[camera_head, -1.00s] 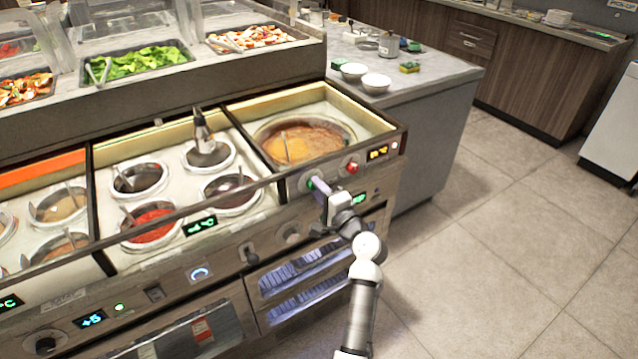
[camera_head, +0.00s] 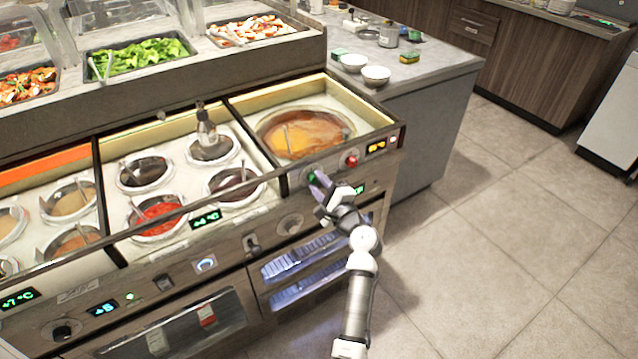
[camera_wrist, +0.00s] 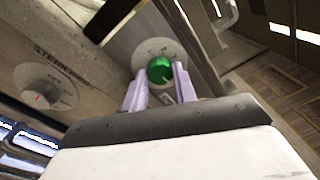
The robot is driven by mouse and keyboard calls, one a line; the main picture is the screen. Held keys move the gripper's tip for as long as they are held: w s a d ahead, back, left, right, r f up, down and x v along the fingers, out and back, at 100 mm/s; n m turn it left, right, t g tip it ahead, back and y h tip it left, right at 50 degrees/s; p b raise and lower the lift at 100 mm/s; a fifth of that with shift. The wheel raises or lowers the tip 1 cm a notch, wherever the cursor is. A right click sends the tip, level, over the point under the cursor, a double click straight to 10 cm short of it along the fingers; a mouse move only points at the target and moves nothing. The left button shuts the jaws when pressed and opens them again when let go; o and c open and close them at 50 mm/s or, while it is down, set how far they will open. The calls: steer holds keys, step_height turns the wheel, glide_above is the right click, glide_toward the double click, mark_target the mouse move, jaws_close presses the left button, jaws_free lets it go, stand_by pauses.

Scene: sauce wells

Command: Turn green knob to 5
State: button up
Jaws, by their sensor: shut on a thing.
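The green knob (camera_head: 311,177) is on the front panel of the sauce-well counter, below the round soup well at the right end. In the wrist view the green knob (camera_wrist: 160,70) sits on a round grey dial plate (camera_wrist: 146,52) with small marks. The number it points to is too small to read. My gripper (camera_head: 318,180) is at the knob in the head view. In the wrist view its two lilac fingers (camera_wrist: 158,88) are shut on the knob, one on each side. The fingers hide part of the knob's sides and the lower dial.
A red knob (camera_head: 351,160) and a lit orange display (camera_head: 376,146) are right of the green knob. The floor (camera_head: 500,230) at right is clear.

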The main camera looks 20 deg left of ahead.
steer(key=o, duration=1)
steer(key=b+v, duration=0.3)
steer(key=v, duration=1.1)
steer(key=shift+w, duration=0.1)
steer(key=shift+f, duration=0.1)
